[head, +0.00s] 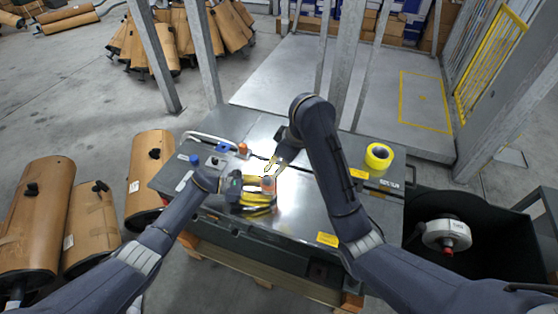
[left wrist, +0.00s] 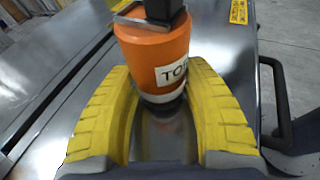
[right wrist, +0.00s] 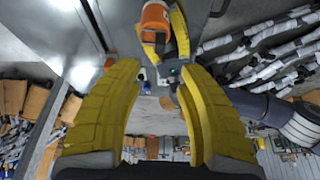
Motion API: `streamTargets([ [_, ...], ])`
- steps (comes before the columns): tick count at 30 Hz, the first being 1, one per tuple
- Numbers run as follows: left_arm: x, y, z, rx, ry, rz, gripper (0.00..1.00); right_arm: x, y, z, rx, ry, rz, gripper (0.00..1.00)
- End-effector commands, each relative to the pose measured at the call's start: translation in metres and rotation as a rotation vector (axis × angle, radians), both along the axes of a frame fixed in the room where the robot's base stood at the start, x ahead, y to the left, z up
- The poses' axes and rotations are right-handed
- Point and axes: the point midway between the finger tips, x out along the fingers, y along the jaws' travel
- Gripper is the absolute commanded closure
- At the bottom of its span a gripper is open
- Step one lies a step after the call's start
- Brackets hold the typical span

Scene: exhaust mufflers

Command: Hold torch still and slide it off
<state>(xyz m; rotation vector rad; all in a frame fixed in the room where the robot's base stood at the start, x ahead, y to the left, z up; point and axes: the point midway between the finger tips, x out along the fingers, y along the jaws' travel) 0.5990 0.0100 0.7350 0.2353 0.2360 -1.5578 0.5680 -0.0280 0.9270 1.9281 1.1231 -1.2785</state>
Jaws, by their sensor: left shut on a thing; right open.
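The torch (head: 268,184) is an orange cylinder with a white label, partly readable as "TO", standing over the metal tabletop. It fills the top middle of the left wrist view (left wrist: 150,48) and has a dark block at its top there. My left gripper (head: 262,198) is shut on the torch, with a yellow finger on each side low on its body. My right gripper (head: 273,165) is open and empty, close above and behind the torch. In the right wrist view the torch (right wrist: 155,18) lies beyond the open fingers, beside my left gripper's yellow finger.
The metal table (head: 300,215) carries a yellow tape roll (head: 379,156) at right. A small orange item (head: 243,149) and a blue item (head: 223,146) stand at the back left. A dark bin (head: 490,262) is at right; brown mufflers (head: 35,220) stand at left.

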Motion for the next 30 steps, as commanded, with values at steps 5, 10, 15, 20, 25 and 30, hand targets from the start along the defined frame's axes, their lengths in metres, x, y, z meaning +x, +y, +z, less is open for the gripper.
streamTargets([
  [5, 0.000, 0.000, 0.000, 0.000, 0.000, 0.000, 0.67, -0.002, -0.004, 0.010, -0.002, -0.001, 0.001, 0.62],
  [10, 0.000, 0.000, 0.000, 0.000, 0.000, 0.000, 0.67, -0.004, -0.005, 0.014, -0.002, 0.003, 0.001, 0.62],
  [15, 0.000, 0.000, 0.000, 0.000, 0.000, 0.000, 0.67, -0.005, -0.006, 0.015, -0.001, 0.006, 0.000, 0.62],
  [20, 0.000, 0.000, 0.000, 0.000, 0.000, 0.000, 0.67, -0.005, -0.006, 0.015, -0.001, 0.006, 0.000, 0.62],
  [25, 0.000, 0.000, 0.000, 0.000, 0.000, 0.000, 0.67, -0.005, -0.006, 0.015, -0.001, 0.006, 0.000, 0.62],
  [30, 0.000, 0.000, 0.000, 0.000, 0.000, 0.000, 0.30, -0.005, -0.006, 0.015, -0.001, 0.006, 0.000, 0.62],
])
